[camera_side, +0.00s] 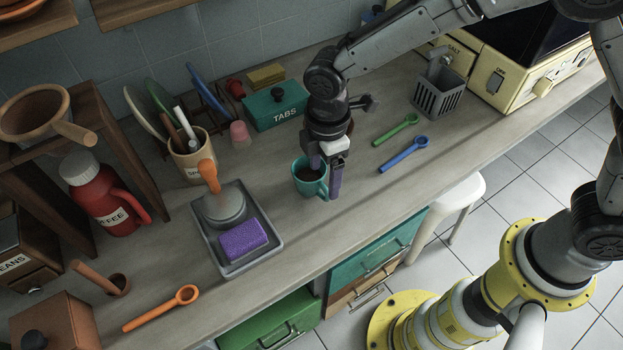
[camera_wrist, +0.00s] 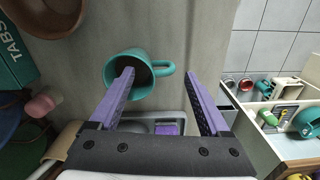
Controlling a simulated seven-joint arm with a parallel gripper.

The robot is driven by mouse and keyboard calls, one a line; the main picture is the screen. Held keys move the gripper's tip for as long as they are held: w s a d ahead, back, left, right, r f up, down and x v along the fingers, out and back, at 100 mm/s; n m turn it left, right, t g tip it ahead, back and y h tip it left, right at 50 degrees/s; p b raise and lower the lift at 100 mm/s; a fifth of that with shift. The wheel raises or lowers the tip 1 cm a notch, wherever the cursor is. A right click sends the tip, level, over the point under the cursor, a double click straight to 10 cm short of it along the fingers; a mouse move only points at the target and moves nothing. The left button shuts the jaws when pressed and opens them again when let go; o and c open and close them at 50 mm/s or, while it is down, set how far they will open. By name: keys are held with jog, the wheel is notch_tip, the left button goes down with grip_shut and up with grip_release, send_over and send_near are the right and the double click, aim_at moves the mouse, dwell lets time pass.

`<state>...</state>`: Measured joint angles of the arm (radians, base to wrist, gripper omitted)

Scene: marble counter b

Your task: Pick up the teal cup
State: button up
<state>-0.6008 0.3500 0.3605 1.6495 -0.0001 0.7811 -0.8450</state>
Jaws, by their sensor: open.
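The teal cup (camera_side: 307,188) stands upright on the counter, left of the middle, with dark contents or a dark interior. In the wrist view the cup (camera_wrist: 112,72) is at upper centre-left, its handle pointing right. My gripper (camera_side: 325,180) is pointed down at the cup's right side, its purple fingers apart. In the wrist view my gripper (camera_wrist: 161,77) has its left fingertip over the cup's mouth and its right fingertip beyond the handle, so the handle shows between them. Nothing is held. Whether a finger touches the cup, I cannot tell.
A grey tray (camera_side: 204,222) with a purple sponge (camera_side: 243,240) lies to the left. A teal TABS box (camera_side: 275,108) and a pink cup (camera_side: 240,134) stand behind. Green (camera_side: 396,130) and blue (camera_side: 404,154) spoons lie right. The counter's front edge is near.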

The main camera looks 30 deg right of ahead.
aim_at(325, 186)
jog(key=shift+s+a+f, duration=0.1)
jog(key=shift+s+f, duration=0.05)
jog(key=shift+f, duration=1.15)
jog(key=shift+s+f, duration=0.1)
jog(key=shift+f, duration=1.2)
grip_shut()
